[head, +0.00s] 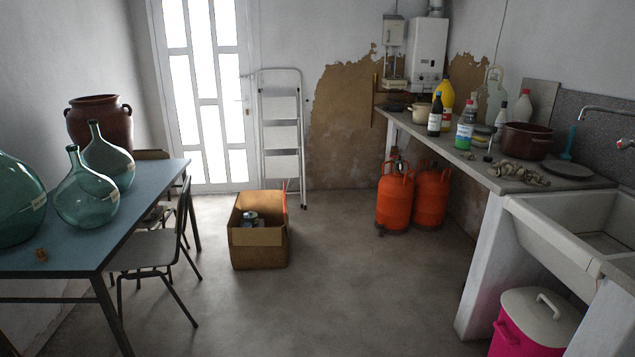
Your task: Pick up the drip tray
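I cannot pick out a drip tray for certain. A flat dark round dish (567,169) lies on the counter (455,158) at the right, near the sink; I cannot tell if it is the tray. Another low dark item (394,106) sits at the counter's far end, too small to make out. Three green glass demijohns stand on the blue table at the left: one (108,163) at the back, one (86,196) in front of it, and one (15,205) cut by the left edge. Neither of my grippers is in view.
The blue table (140,208) has a cork (41,254) and chairs (150,256) beside it. An open cardboard box (258,250) and orange gas bottles (394,198) stand on the floor. A pink bin (530,325) is below the sink (580,225). The middle floor is clear.

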